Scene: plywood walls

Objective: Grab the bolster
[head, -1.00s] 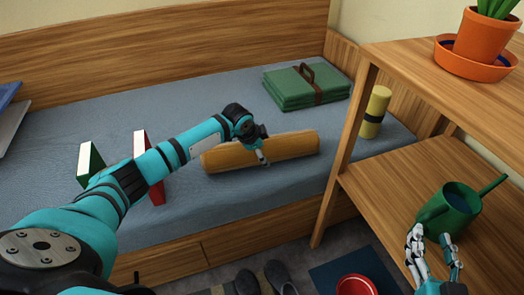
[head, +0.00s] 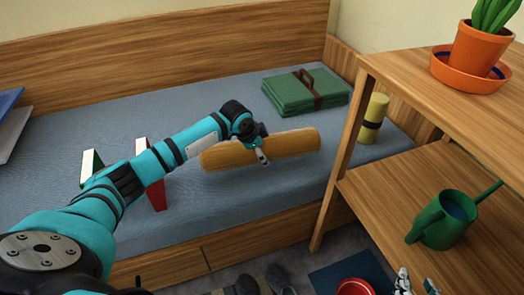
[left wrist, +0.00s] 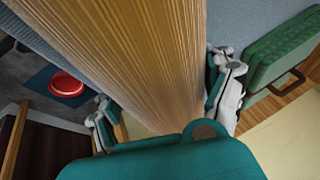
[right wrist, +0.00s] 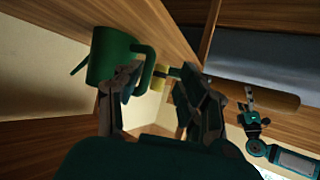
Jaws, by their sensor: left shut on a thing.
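The bolster (head: 290,144) is a long brown cylinder over the front part of the blue bed. My left gripper (head: 259,146) is shut across its middle, one finger on the near side; the far finger is hidden. The bolster looks slightly raised above the bed. In the left wrist view the bolster (left wrist: 135,50) runs between the two fingers of my left gripper (left wrist: 165,98). My right gripper (right wrist: 160,85) is open and empty, with the green watering can beyond it; in the head view only its tips show at the bottom edge.
Green and red bookends (head: 155,190) stand at the left. A wooden shelf at right holds the watering can (head: 440,228) and a potted plant (head: 480,48).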

